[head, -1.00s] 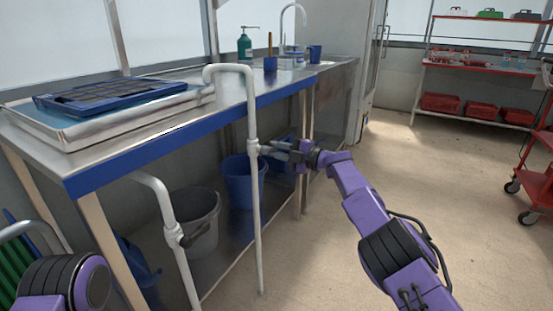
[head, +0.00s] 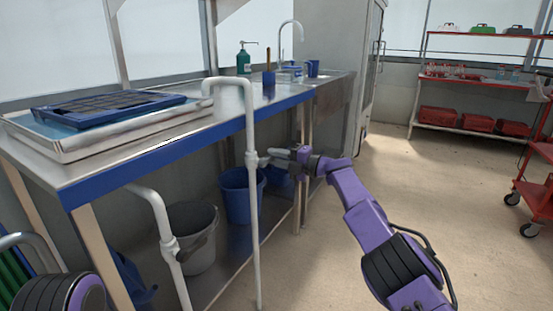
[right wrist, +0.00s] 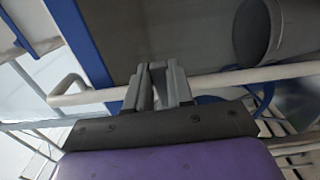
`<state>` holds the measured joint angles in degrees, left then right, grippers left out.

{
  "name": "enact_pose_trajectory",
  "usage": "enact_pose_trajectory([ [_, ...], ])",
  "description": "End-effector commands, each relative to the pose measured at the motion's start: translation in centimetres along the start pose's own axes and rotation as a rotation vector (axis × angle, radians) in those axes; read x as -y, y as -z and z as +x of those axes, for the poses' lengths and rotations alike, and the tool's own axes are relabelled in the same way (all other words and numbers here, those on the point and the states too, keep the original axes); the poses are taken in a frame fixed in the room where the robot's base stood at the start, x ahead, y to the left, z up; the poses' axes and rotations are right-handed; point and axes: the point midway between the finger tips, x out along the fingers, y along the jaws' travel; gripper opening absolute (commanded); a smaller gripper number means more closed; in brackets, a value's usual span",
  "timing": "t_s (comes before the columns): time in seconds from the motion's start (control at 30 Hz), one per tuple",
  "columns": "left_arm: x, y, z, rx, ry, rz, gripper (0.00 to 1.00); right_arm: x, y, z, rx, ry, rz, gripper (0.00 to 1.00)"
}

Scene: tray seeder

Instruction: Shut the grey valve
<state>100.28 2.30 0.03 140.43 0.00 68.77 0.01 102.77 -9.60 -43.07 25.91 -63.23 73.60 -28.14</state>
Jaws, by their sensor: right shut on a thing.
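A grey valve fitting (head: 252,159) sits partway up a white standing pipe (head: 254,215) in front of the bench. A short stub, likely its handle, points right from it toward my right gripper (head: 276,157). My right gripper is level with the valve, reaching in from the right, and its jaws are shut on the handle. The grip itself is small in the head view. In the right wrist view, the gripper's two fingers (right wrist: 158,84) are close together, with the white pipe (right wrist: 225,80) running across behind them. My left gripper is out of view; only part of that arm shows at lower left.
A second white pipe (head: 158,212) with a similar fitting stands to the left. A grey bucket (head: 193,236) and a blue bucket (head: 238,196) are under the steel bench (head: 190,130).

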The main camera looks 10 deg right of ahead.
Motion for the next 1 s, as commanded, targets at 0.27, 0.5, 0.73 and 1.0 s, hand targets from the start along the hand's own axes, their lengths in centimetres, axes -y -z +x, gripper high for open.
enact_pose_trajectory([
  [0.27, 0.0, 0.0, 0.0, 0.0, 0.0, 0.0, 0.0, 0.0, 0.0, 0.0, 0.0, 0.001, -0.001, 0.48],
  [0.5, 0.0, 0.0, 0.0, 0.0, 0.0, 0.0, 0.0, 0.0, 0.0, 0.0, 0.0, 0.001, 0.0, 0.48],
  [0.73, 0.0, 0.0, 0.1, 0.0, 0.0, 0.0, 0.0, 0.0, -0.1, -1.8, 0.001, 0.003, 0.001, 0.48],
  [1.0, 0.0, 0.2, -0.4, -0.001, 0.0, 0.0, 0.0, -0.2, -0.1, -7.4, 0.003, 0.002, 0.0, 0.48],
])
